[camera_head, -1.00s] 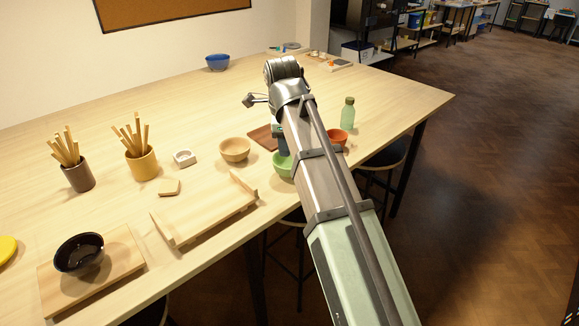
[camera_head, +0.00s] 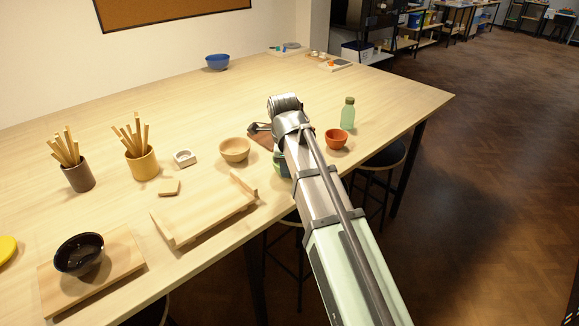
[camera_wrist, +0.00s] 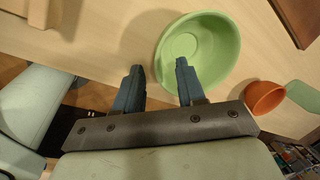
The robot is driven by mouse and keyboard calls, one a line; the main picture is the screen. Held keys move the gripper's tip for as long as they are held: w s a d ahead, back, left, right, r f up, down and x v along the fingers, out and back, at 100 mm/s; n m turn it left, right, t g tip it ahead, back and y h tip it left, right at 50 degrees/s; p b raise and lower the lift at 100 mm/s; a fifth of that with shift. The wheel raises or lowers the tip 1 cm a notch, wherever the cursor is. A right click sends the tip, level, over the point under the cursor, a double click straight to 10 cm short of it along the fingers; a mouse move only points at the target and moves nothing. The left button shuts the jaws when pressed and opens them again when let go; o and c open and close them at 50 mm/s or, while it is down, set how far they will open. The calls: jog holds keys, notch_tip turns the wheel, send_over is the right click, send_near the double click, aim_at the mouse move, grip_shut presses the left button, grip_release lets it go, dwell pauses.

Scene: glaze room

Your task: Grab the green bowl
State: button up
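The green bowl (camera_wrist: 212,70) stands upright and looks empty in the wrist view. My gripper (camera_wrist: 158,70) is open, with two blue-grey fingers pointing toward the bowl. Its right finger overlaps the bowl's inside in the picture and its left finger is outside the left rim. The near-left rim lies between them. I cannot tell whether a finger touches the bowl.
An orange bowl (camera_head: 336,139) and a green bottle (camera_head: 348,113) stand to the right. A wooden bowl (camera_head: 234,150) is to the left, with a wooden board (camera_head: 205,213) nearer the front. A brown board (camera_head: 262,140) lies behind.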

jog(key=shift+x, duration=1.4)
jog(key=shift+c, duration=0.2)
grip_shut()
